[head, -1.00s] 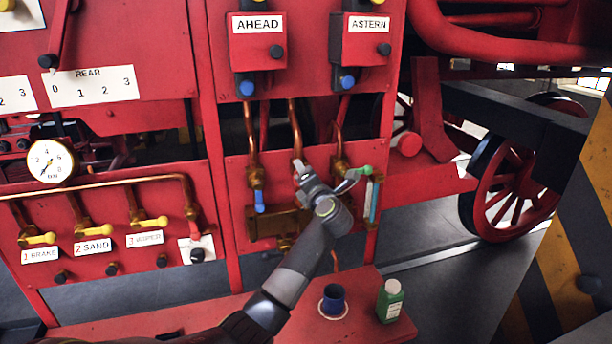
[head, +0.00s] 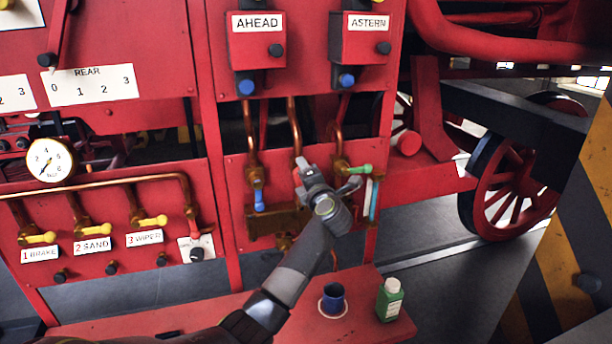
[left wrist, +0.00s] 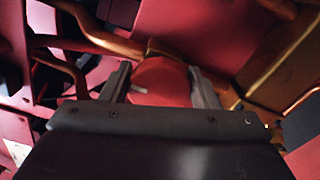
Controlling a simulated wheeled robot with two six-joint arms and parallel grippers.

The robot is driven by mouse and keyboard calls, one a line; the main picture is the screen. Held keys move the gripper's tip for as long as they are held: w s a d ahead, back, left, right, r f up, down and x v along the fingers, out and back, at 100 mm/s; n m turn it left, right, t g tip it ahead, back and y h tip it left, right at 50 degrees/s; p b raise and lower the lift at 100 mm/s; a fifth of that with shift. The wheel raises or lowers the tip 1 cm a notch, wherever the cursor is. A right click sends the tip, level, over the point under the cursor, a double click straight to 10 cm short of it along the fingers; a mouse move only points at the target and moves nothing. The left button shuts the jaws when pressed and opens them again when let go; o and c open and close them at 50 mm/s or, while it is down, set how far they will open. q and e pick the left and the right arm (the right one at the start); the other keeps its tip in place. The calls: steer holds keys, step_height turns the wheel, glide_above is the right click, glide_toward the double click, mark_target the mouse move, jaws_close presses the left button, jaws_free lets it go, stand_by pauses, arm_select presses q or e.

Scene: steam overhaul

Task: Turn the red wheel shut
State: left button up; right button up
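The red wheel (left wrist: 160,82) shows in the left wrist view as a round red disc with a small pale mark on it. It sits between the two fingers of my left gripper (left wrist: 163,88), which appear to touch it on both sides. In the head view my left gripper (head: 328,178) is at the lower red panel, among copper pipes, and hides the wheel. My right gripper is in neither view.
A blue-handled valve (head: 259,198) is left of my gripper; a green-handled valve (head: 358,169) and sight glass (head: 372,198) are close on its right. Below, a blue cup (head: 333,298) and a green bottle (head: 390,300) stand on a red ledge (head: 240,318).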

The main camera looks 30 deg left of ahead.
arm_select(q)
steer(key=o, duration=0.4)
steer(key=shift+s+d+f+b, duration=0.1)
steer(key=shift+s+d+b, duration=0.2)
steer(key=shift+d, duration=0.1)
steer(key=b+v, duration=0.6)
steer(key=v, duration=1)
steer(key=shift+s+d, duration=0.15)
steer(key=shift+d, duration=0.05)
